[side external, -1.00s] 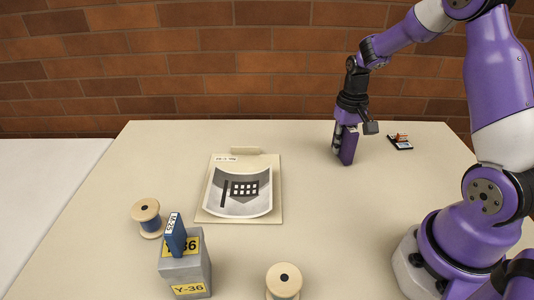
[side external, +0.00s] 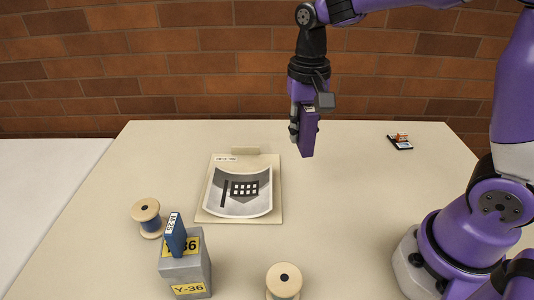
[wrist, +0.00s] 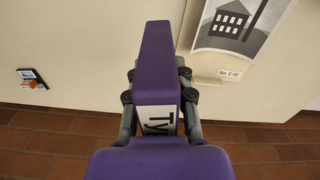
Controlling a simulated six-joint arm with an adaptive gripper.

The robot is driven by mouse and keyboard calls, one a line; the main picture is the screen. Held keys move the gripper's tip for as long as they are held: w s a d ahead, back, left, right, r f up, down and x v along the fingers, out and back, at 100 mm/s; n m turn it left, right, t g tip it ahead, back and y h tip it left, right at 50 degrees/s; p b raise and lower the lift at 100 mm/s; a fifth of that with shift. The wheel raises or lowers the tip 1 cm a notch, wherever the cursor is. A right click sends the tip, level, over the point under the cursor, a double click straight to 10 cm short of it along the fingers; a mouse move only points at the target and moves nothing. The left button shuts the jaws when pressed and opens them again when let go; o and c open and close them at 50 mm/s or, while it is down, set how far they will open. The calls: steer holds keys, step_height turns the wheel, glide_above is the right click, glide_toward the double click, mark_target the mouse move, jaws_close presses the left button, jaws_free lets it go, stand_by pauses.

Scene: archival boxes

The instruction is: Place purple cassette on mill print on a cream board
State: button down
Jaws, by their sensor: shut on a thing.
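The purple cassette (side external: 308,132) is held upright in my gripper (side external: 303,115), which is shut on it. It hangs above the table, to the right of the print and apart from it. In the wrist view the cassette (wrist: 155,65) fills the middle between the fingers (wrist: 158,98), with a white label partly hidden. The mill print (side external: 240,191), a curled grey picture with a dark building, lies on a cream board (side external: 275,214) at the table's middle left. In the wrist view the print (wrist: 238,24) shows at the upper right, with a label "No.
A grey box (side external: 186,274) marked Y-36 stands at the front left with a blue cassette (side external: 175,236) on top. Two spools (side external: 147,218) (side external: 284,281) stand nearby. A small dark item (side external: 400,142) lies at the back right. The table right of the board is clear.

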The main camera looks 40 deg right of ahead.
steer(key=w+a+m, duration=0.1)
steer(key=a+m, duration=0.1)
steer(key=a, duration=1.4)
glide_above(242, 184)
step_height(242, 184, down, 7)
steer(key=shift+r, duration=0.2)
steer(key=shift+f, duration=2)
steer(key=shift+f, duration=0.1)
steer(key=c, duration=0.7)
jaws_free()
steer(key=shift+c, duration=0.2)
